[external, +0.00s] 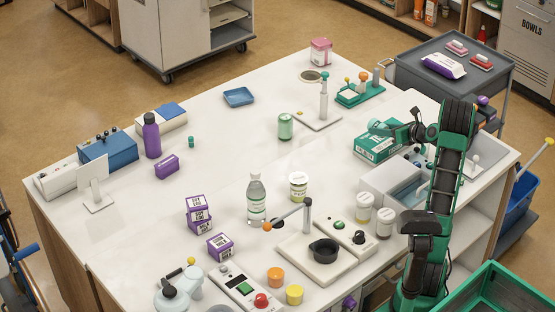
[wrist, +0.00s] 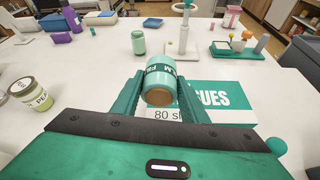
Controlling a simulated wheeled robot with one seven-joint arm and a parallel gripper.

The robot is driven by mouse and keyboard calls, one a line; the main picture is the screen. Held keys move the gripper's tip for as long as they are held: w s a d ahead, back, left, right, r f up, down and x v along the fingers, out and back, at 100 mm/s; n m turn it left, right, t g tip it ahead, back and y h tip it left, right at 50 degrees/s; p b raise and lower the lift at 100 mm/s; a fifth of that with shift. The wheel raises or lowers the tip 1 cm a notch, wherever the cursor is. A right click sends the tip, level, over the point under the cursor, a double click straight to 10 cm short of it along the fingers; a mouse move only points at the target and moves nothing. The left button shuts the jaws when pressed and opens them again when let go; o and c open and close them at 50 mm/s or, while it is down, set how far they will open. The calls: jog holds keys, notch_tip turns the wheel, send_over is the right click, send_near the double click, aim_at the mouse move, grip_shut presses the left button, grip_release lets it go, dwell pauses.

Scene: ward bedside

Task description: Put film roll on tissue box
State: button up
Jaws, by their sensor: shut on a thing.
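The film roll (wrist: 160,78) is a small green and white cylinder with a brown end facing the wrist camera. My gripper (wrist: 160,88) is shut on it, one finger on each side; my gripper also shows at the right of the external view (external: 378,128). The tissue box (wrist: 224,97) is white and green with large lettering and lies below and behind the roll. In the external view the tissue box (external: 374,151) lies flat on the table, directly under my gripper. I cannot tell whether the roll touches the box top. The roll is not clear in the external view.
A green can (external: 285,127) and a stand with a post (external: 322,108) are left of and beyond the box. The table's middle (external: 235,155) is clear.

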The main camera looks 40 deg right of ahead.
aim_at(384, 146)
jog(key=shift+d+f, duration=0.65)
jog(key=shift+d, duration=0.35)
jog(key=shift+f, duration=1.95)
jog(key=o, duration=1.2)
jog(key=shift+f, duration=0.1)
jog(key=shift+o, duration=0.2)
jog(key=v, duration=1.2)
